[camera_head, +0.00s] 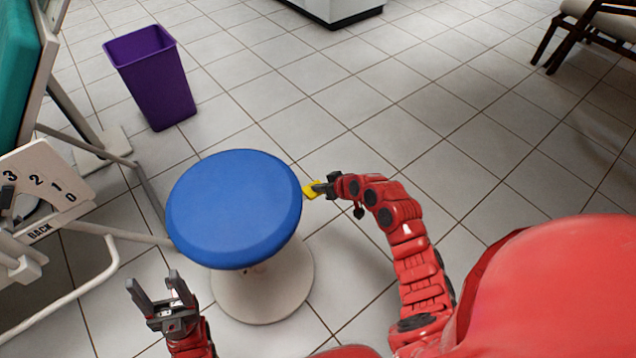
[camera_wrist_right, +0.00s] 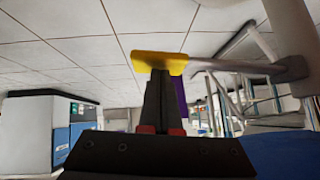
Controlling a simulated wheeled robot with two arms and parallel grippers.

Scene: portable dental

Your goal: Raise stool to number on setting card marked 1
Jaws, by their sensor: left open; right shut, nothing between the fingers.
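The stool has a round blue seat (camera_head: 235,205) on a white flared base (camera_head: 265,290) and stands upright on the floor. A yellow-ended lever (camera_head: 311,190) sticks out from under the seat's right side. In the right wrist view the yellow end (camera_wrist_right: 160,63) sits on a grey rod. My right gripper (camera_head: 319,188) is shut and empty, its fingertips at the yellow end, touching or very near it. My left gripper (camera_head: 156,282) is open and empty, in front of the stool's left side. A white plate (camera_head: 45,180) with numbers 3, 2, 1, 0 and "BACK" shows at left; no separate setting card is clearly visible.
A purple bin (camera_head: 152,78) stands behind the stool at upper left. A white metal frame (camera_head: 75,300) with a teal panel (camera_head: 18,70) fills the left edge. A wooden chair (camera_head: 590,35) and a white cabinet (camera_head: 335,10) are at the back.

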